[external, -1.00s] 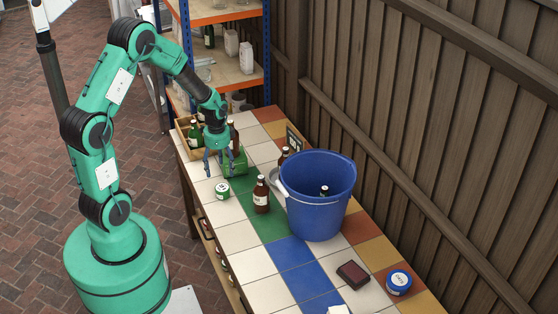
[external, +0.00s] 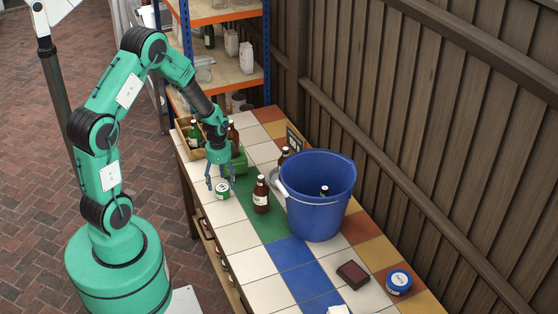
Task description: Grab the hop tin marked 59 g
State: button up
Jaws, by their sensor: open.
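A small green tin with a white label (external: 222,190) stands on the white tiles near the table's left edge. Its marking is too small to read. My gripper (external: 221,187) points down with its fingers spread, over and around the tin as seen from here. I cannot tell whether the fingers touch it. A blue tin with a white-lettered lid (external: 398,282) sits at the front right of the table; its lettering is also too small to read.
A brown bottle (external: 261,195) stands just right of my gripper, beside a large blue bucket (external: 322,220). A dark red block (external: 352,273) lies in front.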

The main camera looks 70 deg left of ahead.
aim_at(222, 187)
jog(key=shift+a+f+b, duration=0.15)
jog(key=shift+f+b, duration=0.6)
jog(key=shift+f, duration=1.8)
jog(key=c, duration=1.3)
jog(key=shift+w+r+p, duration=0.1)
jog(key=shift+r+p, duration=0.2)
jog(key=shift+r, duration=0.55)
notch_tip(222, 187, up, 2)
jog(key=shift+r+p, duration=0.2)
jog(key=shift+p, duration=0.2)
jog(key=s+d, duration=0.2)
jog(key=s, duration=0.2)
jog(key=s+d+p, duration=0.1)
jog(key=s+d, duration=0.2)
jog(key=s, duration=0.2)
jog(key=s+d+r+p, duration=0.1)
jog(key=s+d, duration=0.2)
jog(key=s, duration=0.1)
jog(key=shift+s+d, duration=0.2)
jog(key=shift+s, duration=0.15)
